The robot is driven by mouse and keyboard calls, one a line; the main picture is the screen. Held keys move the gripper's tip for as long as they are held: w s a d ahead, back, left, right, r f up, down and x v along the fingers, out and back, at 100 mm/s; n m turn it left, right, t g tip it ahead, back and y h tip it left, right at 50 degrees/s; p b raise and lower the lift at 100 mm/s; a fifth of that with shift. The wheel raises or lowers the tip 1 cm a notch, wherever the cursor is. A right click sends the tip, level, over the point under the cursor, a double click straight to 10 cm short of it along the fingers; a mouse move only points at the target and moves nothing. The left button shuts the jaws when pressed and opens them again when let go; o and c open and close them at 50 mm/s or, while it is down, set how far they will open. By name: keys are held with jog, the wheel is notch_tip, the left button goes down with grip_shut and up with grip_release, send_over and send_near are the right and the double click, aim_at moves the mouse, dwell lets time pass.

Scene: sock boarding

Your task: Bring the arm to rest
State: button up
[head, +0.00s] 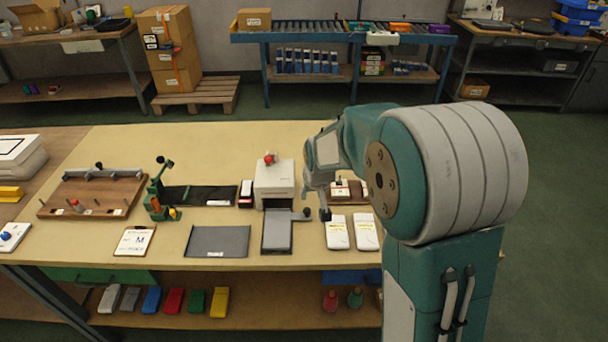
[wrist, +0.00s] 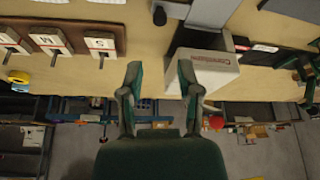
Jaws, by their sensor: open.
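My gripper (wrist: 160,85) is open and empty in the wrist view, with its two green fingers spread apart over the table edge. In the head view my gripper (head: 318,208) hangs above the right part of the workbench (head: 215,145), and my own arm partly hides it. A white box-shaped machine (head: 274,184) with a red knob stands just left of it. The same machine (wrist: 207,70) shows beside the right finger in the wrist view. I cannot see contact between my gripper and anything.
A dark grey mat (head: 218,241), a green clamp device (head: 158,195) and a wooden peg board (head: 92,194) are further left. The back strip of the bench is clear.

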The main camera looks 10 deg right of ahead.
jog(key=s+r, duration=0.5)
jog(key=s, duration=0.4)
jog(key=s+r, duration=0.5)
jog(key=s, duration=0.5)
jog(key=s+r+t, duration=0.1)
jog(key=s+r, duration=0.3)
jog(key=s, duration=0.5)
jog(key=shift+s+d+r, duration=0.15)
jog(key=shift+r, duration=0.25)
